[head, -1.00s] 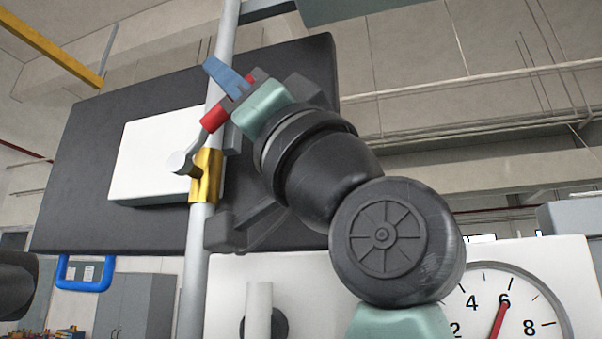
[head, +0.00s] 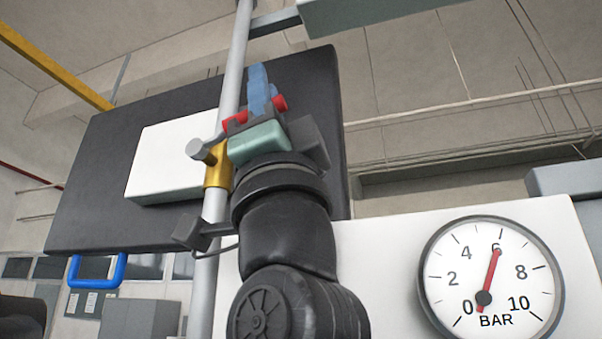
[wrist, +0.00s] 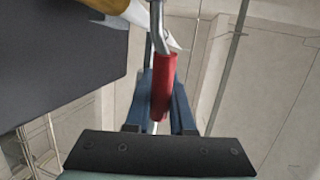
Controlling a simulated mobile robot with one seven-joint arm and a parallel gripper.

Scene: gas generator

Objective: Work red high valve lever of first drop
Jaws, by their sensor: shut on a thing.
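The red-sleeved valve lever (head: 236,121) runs from the brass valve (head: 217,168) on the grey vertical pipe (head: 235,70), sloping up to the right across the pipe in the head view. My gripper (head: 260,84), with blue fingers, is shut on the red lever, and red shows on both sides of the fingers. In the wrist view the red sleeve (wrist: 163,85) lies between the blue fingers (wrist: 162,95), with its bare metal stem above leading toward the brass valve (wrist: 95,8). Part of the lever is hidden behind the fingers.
A dark panel (head: 100,190) with a white box (head: 165,165) stands behind the pipe. A pressure gauge (head: 491,285) at lower right reads about 6 bar. A blue handle (head: 97,284) is at lower left. Open space lies right of my gripper.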

